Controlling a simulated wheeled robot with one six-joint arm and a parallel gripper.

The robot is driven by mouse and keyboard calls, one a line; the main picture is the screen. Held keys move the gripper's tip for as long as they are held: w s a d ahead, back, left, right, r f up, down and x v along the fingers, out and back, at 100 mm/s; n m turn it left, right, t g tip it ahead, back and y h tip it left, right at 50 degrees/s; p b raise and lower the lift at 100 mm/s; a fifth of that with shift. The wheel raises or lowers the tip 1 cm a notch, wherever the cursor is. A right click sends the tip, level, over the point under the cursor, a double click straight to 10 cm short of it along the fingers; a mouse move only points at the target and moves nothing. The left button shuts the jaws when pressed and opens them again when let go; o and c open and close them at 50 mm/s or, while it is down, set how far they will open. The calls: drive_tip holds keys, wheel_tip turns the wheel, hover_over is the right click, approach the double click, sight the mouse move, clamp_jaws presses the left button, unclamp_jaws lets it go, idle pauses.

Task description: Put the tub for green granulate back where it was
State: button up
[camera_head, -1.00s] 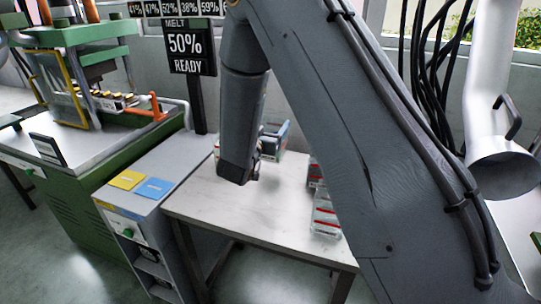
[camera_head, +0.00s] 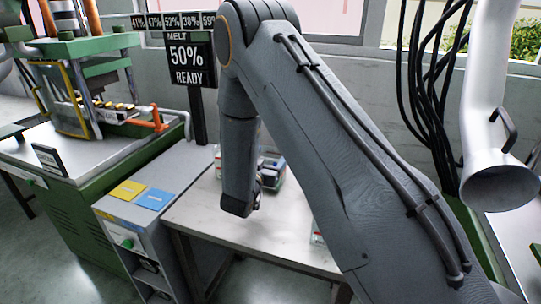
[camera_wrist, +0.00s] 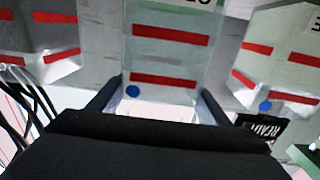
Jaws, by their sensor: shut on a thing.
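My gripper (camera_wrist: 160,92) is shut on a clear tub (camera_wrist: 168,62) with two red stripes and a blue dot, between its two dark fingers in the wrist view. Part of a label shows at the top edge, too cut off to read, so I cannot tell which granulate it is for. In the head view my wrist is over the white table, and the fingers and held tub are hidden or too small to make out.
In the wrist view, similar red-striped tubs stand left (camera_wrist: 50,38) and right (camera_wrist: 285,62), close to the held one. In the head view, containers (camera_head: 271,170) stand at the table's back, and a tub (camera_head: 317,236) shows beside my arm. The front of the table (camera_head: 255,240) is clear.

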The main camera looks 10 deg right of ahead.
drive_tip(key=o, duration=2)
drive_tip(key=shift+c, duration=0.2)
drive_tip(key=shift+r, duration=0.1)
drive_tip(key=b+v, duration=0.1)
drive_tip(key=v, duration=1.1)
drive_tip(key=shift+b, duration=0.4)
drive_tip(key=shift+s, duration=0.1)
